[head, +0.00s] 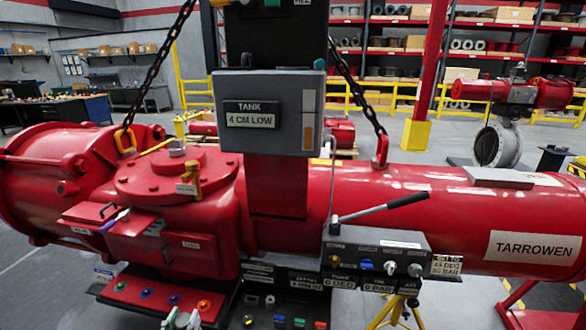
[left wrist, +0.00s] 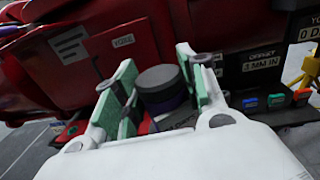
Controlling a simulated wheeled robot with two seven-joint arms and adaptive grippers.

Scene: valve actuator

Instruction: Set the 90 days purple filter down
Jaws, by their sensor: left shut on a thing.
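The filter (left wrist: 163,88) is a short cylinder with a dark grey top and a dark purple side. It shows in the left wrist view between the green finger pads of my left gripper (left wrist: 160,95), which is shut on it. A dark label below it is too blurred to read. My right gripper is in neither view.
A ledge with coloured knobs (head: 146,293) runs along the red machine's front. A dark panel with small labels and coloured buttons (head: 279,321) stands right of my left gripper. A control box with a lever (head: 375,252) is further right.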

